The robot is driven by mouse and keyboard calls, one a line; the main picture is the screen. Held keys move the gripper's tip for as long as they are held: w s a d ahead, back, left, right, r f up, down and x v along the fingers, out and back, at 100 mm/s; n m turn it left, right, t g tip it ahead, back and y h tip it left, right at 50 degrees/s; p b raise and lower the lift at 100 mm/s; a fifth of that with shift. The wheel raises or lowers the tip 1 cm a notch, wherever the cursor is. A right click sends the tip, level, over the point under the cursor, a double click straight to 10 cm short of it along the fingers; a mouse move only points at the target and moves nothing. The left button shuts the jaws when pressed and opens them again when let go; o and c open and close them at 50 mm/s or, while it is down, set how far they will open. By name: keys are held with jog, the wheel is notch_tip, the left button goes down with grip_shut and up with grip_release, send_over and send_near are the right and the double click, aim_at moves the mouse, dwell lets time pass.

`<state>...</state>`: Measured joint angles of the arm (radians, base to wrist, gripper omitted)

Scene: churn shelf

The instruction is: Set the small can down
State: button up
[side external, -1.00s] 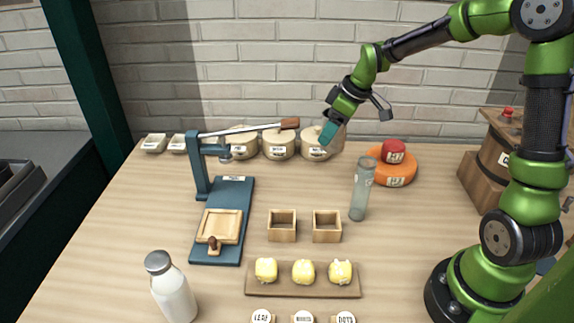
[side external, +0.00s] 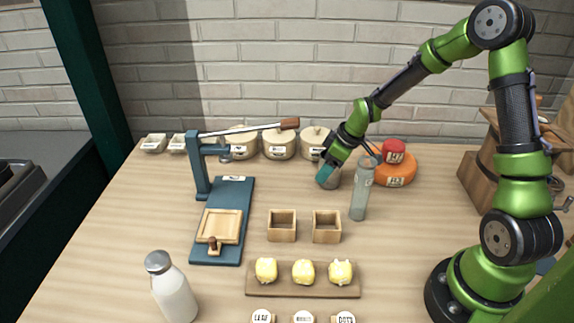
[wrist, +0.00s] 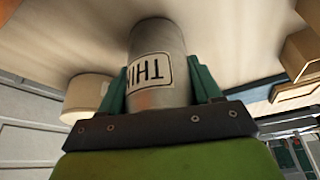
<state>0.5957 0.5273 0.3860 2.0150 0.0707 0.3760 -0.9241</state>
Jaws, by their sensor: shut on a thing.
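In the side external view the can (side external: 331,181) is low at the table, partly hidden behind my gripper (side external: 328,172). It is close to the tabletop, but I cannot tell whether it touches. My gripper also shows in the wrist view (wrist: 160,90), its teal fingers shut on the can's sides.
A clear glass cylinder (side external: 361,190) stands just right of the can. Cream lidded pots (side external: 279,146) line the wall behind. Two wooden boxes (side external: 282,226) (side external: 327,227) stand in front.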

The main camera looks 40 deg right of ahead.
jog(key=o, duration=1.1)
jog(key=shift+f, duration=0.15)
jog(key=v, duration=1.1)
jog(key=s+a+r+m+t, duration=0.1)
jog(key=s+a+r+m, duration=0.3)
jog(key=s+a+r, duration=0.2)
jog(key=s+a+r+m+t, duration=0.2)
jog(key=s+a+r+m, duration=0.2)
jog(key=s, duration=0.6)
jog(key=shift+a+r, duration=0.95)
jog(key=shift+a, duration=0.15)
